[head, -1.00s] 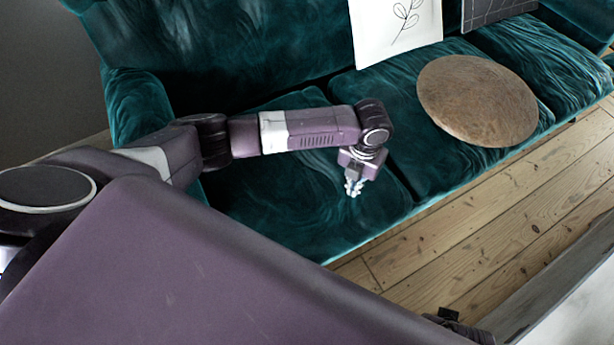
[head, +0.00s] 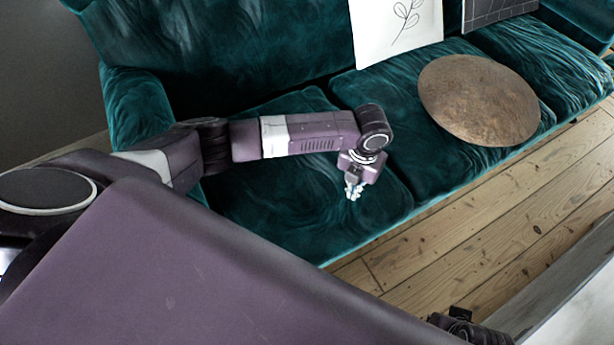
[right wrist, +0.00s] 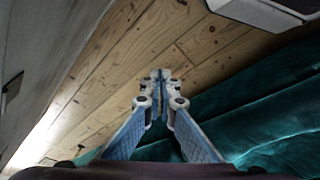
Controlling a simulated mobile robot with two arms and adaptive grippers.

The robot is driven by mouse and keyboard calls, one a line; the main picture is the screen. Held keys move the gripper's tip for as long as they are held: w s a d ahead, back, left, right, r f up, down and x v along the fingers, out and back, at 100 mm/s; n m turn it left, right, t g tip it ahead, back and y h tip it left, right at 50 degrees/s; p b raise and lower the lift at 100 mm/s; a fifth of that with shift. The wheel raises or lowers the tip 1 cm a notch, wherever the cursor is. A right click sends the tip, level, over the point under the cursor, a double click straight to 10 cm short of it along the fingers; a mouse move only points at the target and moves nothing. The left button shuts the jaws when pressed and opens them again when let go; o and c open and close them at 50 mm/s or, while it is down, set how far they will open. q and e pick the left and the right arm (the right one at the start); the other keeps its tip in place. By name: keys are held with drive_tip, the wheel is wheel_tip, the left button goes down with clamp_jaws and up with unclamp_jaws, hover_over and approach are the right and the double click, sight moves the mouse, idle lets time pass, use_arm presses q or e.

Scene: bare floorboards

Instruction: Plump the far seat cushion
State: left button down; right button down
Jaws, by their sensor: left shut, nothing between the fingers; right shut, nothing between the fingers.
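A dark teal velvet sofa (head: 200,45) has three seat cushions in the head view: a left one (head: 280,215), a middle one (head: 410,150) and a right one (head: 570,70). The pictures do not mark which is the far one. My left gripper (head: 353,192) points down at the left cushion, near its border with the middle one. Its fingers are shut and empty; the tips are at or just above the velvet, and contact is unclear. My right gripper (right wrist: 162,82) is shut and empty in the right wrist view, over floorboards beside the sofa.
A round brown board (head: 480,100) lies across the middle and right cushions. A white leaf drawing (head: 395,30) and a dark grid panel (head: 495,8) lean on the backrest. A grey surface (head: 570,300) is at lower right. Bare floorboards (head: 470,235) run along the sofa front.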

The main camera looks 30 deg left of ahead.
drive_tip(key=shift+f, duration=0.1)
